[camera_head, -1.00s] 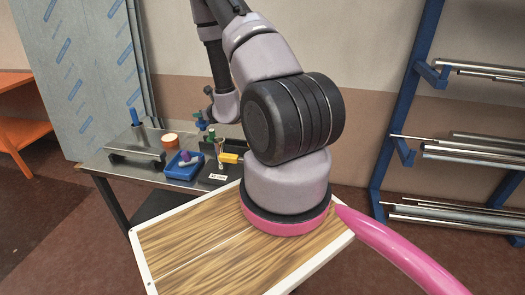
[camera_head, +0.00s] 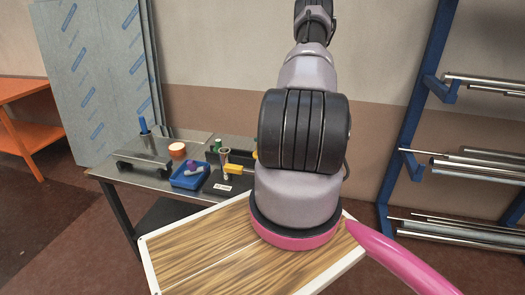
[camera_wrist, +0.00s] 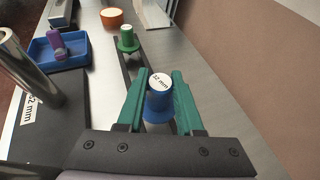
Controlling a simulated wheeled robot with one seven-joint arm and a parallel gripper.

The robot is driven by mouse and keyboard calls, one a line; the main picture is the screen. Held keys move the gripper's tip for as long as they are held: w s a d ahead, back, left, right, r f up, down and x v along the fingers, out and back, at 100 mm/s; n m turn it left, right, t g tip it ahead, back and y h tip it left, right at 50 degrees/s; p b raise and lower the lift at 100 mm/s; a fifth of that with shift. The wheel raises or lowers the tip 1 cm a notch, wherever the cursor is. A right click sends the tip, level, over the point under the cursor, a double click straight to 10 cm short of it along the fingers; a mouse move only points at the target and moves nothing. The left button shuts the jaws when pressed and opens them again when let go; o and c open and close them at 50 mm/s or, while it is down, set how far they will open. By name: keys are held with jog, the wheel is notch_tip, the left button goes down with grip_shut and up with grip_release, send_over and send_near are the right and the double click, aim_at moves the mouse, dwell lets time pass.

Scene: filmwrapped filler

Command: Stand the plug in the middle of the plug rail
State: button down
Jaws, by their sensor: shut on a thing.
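My gripper (camera_wrist: 160,95), with green fingers, is shut on a blue plug (camera_wrist: 160,98) whose round white top label ends in "mm". The plug looks upright, and its lower end is partly hidden by the gripper. The dark plug rail (camera_wrist: 122,76) runs away from the gripper in the wrist view. A green plug (camera_wrist: 127,41) stands on its far part and also shows in the head view (camera_head: 217,145). I cannot tell whether the held plug touches the rail. In the head view my arm hides the gripper and held plug.
A blue tray (camera_head: 187,182) holds a purple plug (camera_wrist: 57,41). A black block with a "mm" label (camera_wrist: 35,115) and a steel tube (camera_wrist: 20,65) stand at left. An orange round piece (camera_head: 178,150) is farther along the bench (camera_head: 135,174). A wall runs along the right.

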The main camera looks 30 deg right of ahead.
jog(key=shift+f, duration=2.35)
jog(key=shift+f, duration=0.15)
jog(key=c, duration=0.6)
grip_release()
jog(key=shift+o, duration=0.2)
